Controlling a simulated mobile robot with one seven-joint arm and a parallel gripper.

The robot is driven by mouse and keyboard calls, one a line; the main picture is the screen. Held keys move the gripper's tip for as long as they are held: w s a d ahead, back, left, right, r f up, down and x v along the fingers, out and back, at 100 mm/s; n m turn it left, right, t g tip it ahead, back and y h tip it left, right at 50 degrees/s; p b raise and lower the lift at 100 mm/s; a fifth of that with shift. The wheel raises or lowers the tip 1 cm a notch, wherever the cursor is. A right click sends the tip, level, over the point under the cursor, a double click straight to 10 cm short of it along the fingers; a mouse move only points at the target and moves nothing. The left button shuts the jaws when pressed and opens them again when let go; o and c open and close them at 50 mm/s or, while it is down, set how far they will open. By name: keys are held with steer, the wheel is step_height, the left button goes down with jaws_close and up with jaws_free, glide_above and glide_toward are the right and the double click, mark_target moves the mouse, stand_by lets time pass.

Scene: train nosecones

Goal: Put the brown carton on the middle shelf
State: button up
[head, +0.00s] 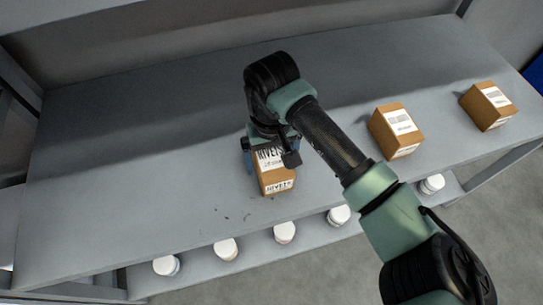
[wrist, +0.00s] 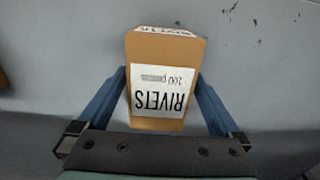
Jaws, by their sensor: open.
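A brown carton (head: 277,183) with a white RIVETS label stands on the grey upper shelf surface (head: 130,160), near its front edge. It also shows in the wrist view (wrist: 165,52). My gripper (head: 268,156) is above and around this carton. In the wrist view my gripper (wrist: 161,85) is open, with one blue finger on each side of the carton. A narrow gap shows by the fingers towards their tips. My gripper hides part of the carton's top in the head view.
Two more brown cartons stand to the right, one nearer (head: 398,132) and one farther (head: 486,106). Several white-lidded jars (head: 226,249) sit on a lower level beneath the front edge. The surface left of my gripper is clear.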

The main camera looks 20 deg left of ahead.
mark_target(272, 156)
step_height(272, 156, up, 12)
steer(key=shift+p, duration=0.4)
steer(key=shift+r, duration=0.1)
stand_by(0.3)
